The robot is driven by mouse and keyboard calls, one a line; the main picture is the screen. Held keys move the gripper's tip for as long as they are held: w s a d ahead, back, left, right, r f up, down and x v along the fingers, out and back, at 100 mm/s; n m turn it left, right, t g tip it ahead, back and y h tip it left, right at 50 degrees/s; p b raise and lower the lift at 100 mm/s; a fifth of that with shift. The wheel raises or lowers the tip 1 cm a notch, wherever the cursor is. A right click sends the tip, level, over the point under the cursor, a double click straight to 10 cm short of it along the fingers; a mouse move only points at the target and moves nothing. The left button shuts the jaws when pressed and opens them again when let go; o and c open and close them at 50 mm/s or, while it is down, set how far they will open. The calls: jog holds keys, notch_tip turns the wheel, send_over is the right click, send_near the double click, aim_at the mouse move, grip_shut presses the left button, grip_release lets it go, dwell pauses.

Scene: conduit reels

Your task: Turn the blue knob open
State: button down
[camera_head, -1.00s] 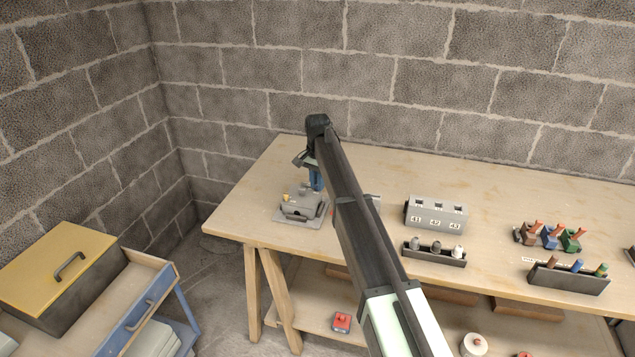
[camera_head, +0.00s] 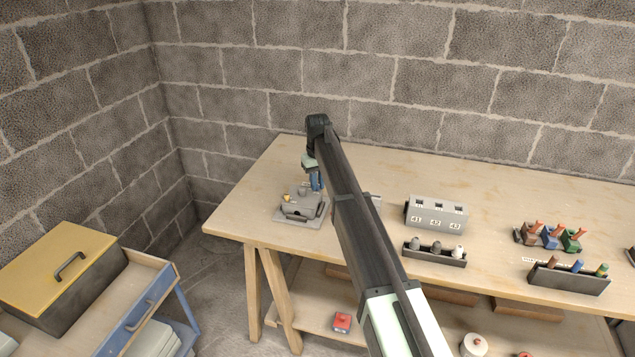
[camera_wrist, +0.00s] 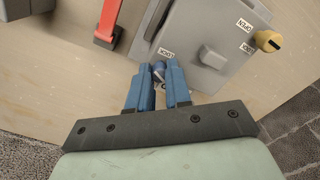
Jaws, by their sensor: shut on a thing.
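The blue knob (camera_wrist: 159,70) is at the near edge of a grey housing in the wrist view, by a small white label. Only a bit of it shows between the blue fingertips of my gripper (camera_wrist: 162,72), which are shut on it. In the head view, my gripper (camera_head: 316,184) points down at the back right side of the grey housing (camera_head: 300,205); the blue knob is hidden there. I cannot tell how far the knob is turned.
The housing also carries a grey knob (camera_wrist: 212,57) and a yellow knob (camera_wrist: 268,41). A red handle (camera_wrist: 108,24) stands left of the housing. A grey numbered block (camera_head: 436,214) and a dark rack (camera_head: 434,255) stand to the right on the bench (camera_head: 250,205).

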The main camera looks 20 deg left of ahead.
jog(key=n, duration=0.5)
dwell(0.5)
jog(key=c, duration=1)
grip_release()
jog(key=shift+c, duration=0.2)
notch_tip(320, 180, up, 14)
jog(key=shift+f, duration=0.1)
